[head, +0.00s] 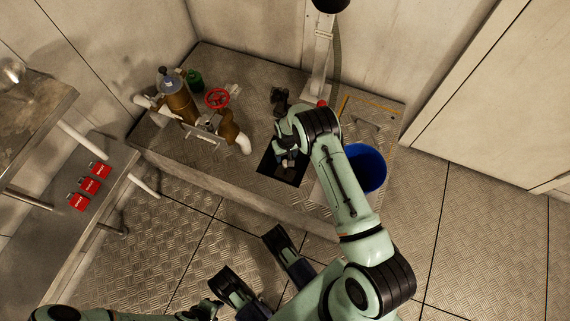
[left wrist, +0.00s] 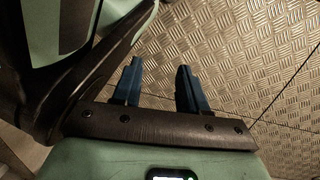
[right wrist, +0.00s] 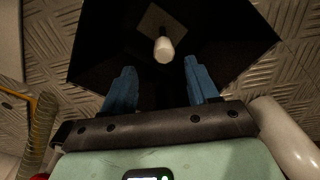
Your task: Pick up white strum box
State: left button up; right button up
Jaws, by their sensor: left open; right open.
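A white rounded piece, which looks like the strum box (right wrist: 163,49), shows in the right wrist view inside a black recess or dark panel (right wrist: 105,50). A pale square patch with a dark stem lies just behind it. My right gripper (right wrist: 160,82) is open, with its two blue fingers on either side of and short of the white piece, nothing between them. In the head view my right arm reaches down over the dark square (head: 268,170) and hides much of it. My left gripper (left wrist: 158,80) is open and empty above the patterned metal floor.
A blue bucket (head: 366,168) stands right of my right arm. A brown pump with white pipes (head: 180,102), a red handwheel (head: 217,98) and a green container (head: 195,81) stand on the platform's left. Red boxes (head: 90,185) lie on the left shelf.

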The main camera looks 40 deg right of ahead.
aim_at(285, 162)
jog(key=f, duration=0.1)
jog(key=f+b, duration=0.1)
jog(key=f, duration=0.3)
jog(key=shift+s+a+b, duration=0.2)
jog(key=shift+a+b, duration=0.2)
pick_arm(q)
jog(key=s, duration=0.1)
jog(key=s+f, duration=0.1)
jog(key=s+g, duration=0.1)
jog(key=shift+s+a+f, duration=0.2)
jog(key=shift+s+f, duration=0.05)
jog(key=shift+f, duration=0.1)
pick_arm(e)
grip_shut()
jog(key=shift+r, duration=0.1)
